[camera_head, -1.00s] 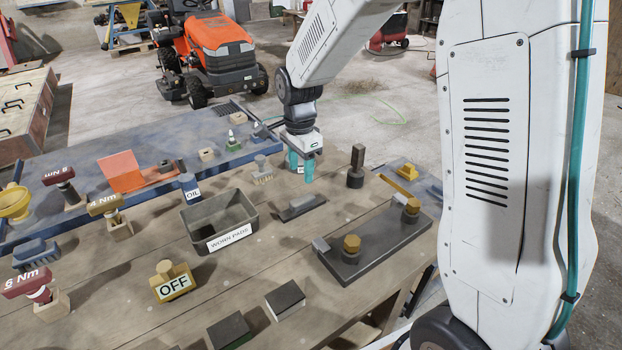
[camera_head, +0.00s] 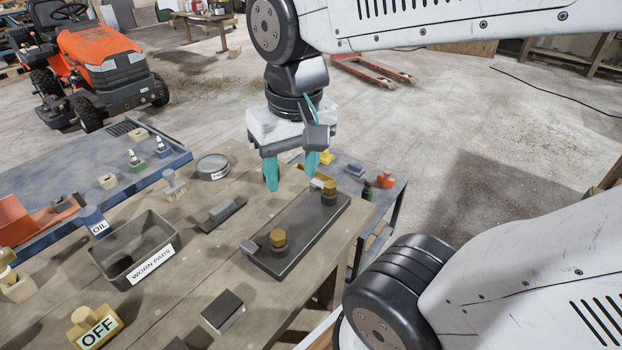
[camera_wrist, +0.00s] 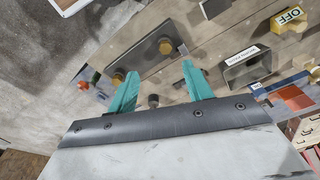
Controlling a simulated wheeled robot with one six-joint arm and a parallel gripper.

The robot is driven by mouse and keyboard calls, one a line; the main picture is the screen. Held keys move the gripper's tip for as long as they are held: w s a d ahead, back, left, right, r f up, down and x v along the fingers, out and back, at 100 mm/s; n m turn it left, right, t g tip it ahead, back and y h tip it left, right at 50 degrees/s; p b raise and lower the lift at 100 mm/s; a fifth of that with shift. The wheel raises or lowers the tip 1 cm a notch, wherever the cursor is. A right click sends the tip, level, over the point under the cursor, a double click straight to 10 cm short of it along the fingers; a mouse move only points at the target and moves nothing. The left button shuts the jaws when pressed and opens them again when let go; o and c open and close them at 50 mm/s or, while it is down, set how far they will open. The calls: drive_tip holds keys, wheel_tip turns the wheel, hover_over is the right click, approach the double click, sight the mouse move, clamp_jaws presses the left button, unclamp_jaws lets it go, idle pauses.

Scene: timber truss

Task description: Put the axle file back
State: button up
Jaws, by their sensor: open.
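My gripper (camera_head: 292,182) is open, pointing down over the far end of the workbench, with teal fingers apart. It shows from above in the wrist view (camera_wrist: 156,80). A dark tray with a grey bar (camera_head: 222,213) lies left of my gripper.
A dark plate (camera_head: 298,232) with two gold hex nuts is close below and right of my gripper. Also on the bench are the WORN PADS bin (camera_head: 132,250), a round tin (camera_head: 212,167), a brush (camera_head: 174,184) and a yellow OFF block (camera_head: 92,326). A blue side table (camera_head: 385,195) stands beyond.

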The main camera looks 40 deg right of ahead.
drive_tip(key=s+n, duration=0.2)
drive_tip(key=s, duration=0.2)
drive_tip(key=shift+d+f, duration=0.1)
drive_tip(key=shift+f, duration=0.05)
